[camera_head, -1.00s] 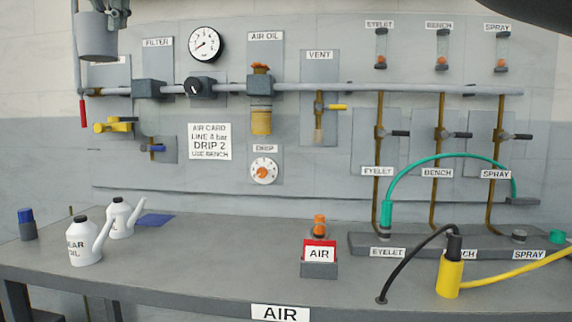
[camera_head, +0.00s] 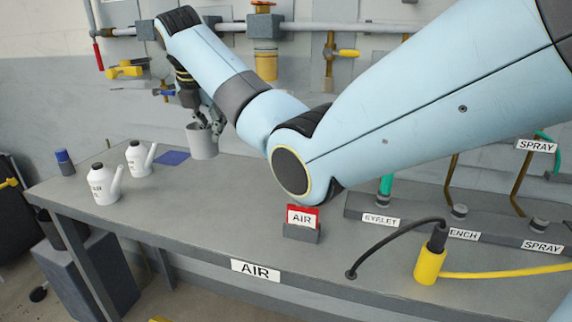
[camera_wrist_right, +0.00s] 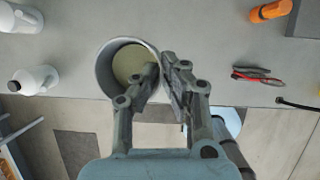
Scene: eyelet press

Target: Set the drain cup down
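The drain cup (camera_head: 202,145) is a grey, open-topped cup near the back left part of the grey bench. My right gripper (camera_head: 207,122) is shut on its wall from above. In the right wrist view the cup (camera_wrist_right: 104,72) is seen from above, with a pale yellowish inside. There one finger of my right gripper (camera_wrist_right: 161,75) is inside the rim and the other is outside. The cup looks upright and close to the bench top (camera_head: 235,215); I cannot tell whether its base touches. My left gripper is not in view.
Two white oil cans (camera_head: 105,184) (camera_head: 139,158) and a blue pad (camera_head: 172,157) lie left of the cup. A red AIR sign block (camera_head: 302,220) stands nearer the middle. Red-handled pliers (camera_wrist_right: 258,78) lie to the right in the wrist view. Open bench lies around the cup.

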